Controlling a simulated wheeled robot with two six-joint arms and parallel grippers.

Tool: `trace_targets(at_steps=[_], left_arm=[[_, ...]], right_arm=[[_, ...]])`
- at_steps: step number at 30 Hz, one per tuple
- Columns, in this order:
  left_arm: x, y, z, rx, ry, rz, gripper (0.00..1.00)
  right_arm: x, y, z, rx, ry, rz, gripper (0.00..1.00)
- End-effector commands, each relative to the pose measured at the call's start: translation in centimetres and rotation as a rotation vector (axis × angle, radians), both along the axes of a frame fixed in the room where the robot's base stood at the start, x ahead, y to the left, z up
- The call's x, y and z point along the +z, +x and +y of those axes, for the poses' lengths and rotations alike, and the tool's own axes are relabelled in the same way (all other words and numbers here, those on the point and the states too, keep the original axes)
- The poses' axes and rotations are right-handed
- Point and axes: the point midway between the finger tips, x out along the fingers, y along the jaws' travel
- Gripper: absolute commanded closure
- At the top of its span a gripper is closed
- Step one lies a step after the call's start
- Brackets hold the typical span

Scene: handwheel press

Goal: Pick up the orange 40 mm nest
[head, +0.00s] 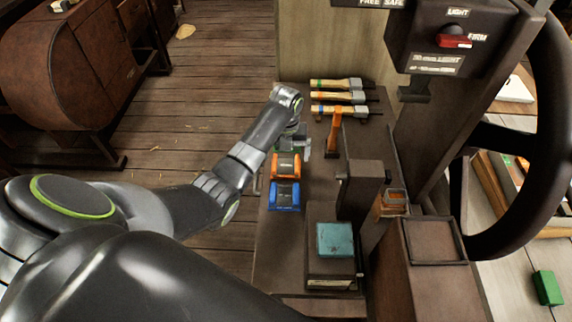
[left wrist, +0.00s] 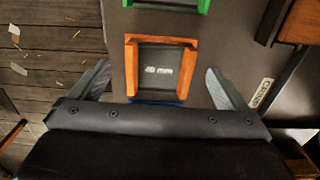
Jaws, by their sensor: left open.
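The orange nest (head: 287,165) sits on the dark bench between a blue nest (head: 284,195) and a green nest, which my gripper mostly hides in the head view. In the left wrist view the orange nest (left wrist: 131,68) is a U-shaped frame around a dark floor with "mm" lettering. My left gripper (head: 294,140) is open and empty. In that wrist view its fingers (left wrist: 158,70) stand left and right of the orange nest, with a gap on each side. The green nest (left wrist: 180,4) shows at the top edge, and a blue strip below the orange one. My right gripper is out of view.
Several handled tools (head: 340,97) lie at the bench's back. An upright orange piece (head: 335,132) and a dark block with a teal top (head: 336,239) stand right of the nests. The press's large handwheel (head: 553,120) is at the right. Wooden floor lies left of the bench.

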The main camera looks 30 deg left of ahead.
Motion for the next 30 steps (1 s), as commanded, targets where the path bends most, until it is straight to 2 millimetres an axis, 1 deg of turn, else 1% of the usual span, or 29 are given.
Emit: trace_targets(at_steps=[1,3,5,12,13,27,30], left_arm=[[-0.7,-0.1,0.0,0.001,0.001,0.003,0.04],[-1.5,-0.1,0.0,0.0,0.0,0.001,0.04],[-2.0,-0.1,0.0,0.0,0.0,0.001,0.04],[-2.2,0.0,0.0,-0.001,0.0,-0.001,0.04],[-2.2,0.0,0.0,-0.001,0.0,-0.001,0.05],[-2.2,0.0,0.0,-0.001,0.001,-0.002,0.66],[-2.1,0.1,0.0,-0.001,0.002,-0.004,0.66]], right_arm=[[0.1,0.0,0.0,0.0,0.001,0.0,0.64],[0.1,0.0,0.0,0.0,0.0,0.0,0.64],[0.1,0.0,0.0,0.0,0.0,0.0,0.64],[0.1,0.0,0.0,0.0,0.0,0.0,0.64],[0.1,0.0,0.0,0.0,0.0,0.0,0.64],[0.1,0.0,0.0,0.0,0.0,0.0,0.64],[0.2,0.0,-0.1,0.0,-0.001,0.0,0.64]])
